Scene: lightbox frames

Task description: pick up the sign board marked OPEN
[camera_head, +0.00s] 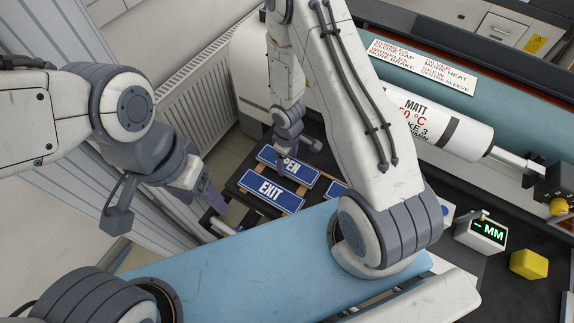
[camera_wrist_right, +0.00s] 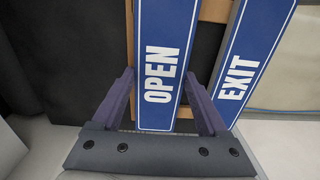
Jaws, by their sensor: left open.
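The blue OPEN sign board (camera_head: 302,174) lies at the far side of a dark surface, and its first letter is hidden in the head view. In the right wrist view the OPEN board (camera_wrist_right: 160,45) runs upright through the picture. My right gripper (camera_wrist_right: 160,75) is open, with one purple finger on each side of the board's outline. I cannot tell whether the fingers touch it. In the head view the right gripper (camera_head: 284,160) is at the board, partly hidden by its wrist. My left gripper (camera_head: 207,196) is open and empty, left of the boards.
A blue EXIT board (camera_head: 270,190) lies beside the OPEN board, close to its near side. Part of another blue board (camera_head: 337,189) shows behind my right arm. A labelled white roller (camera_head: 425,118), a small MM display (camera_head: 484,234) and a yellow block (camera_head: 529,264) stand to the right.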

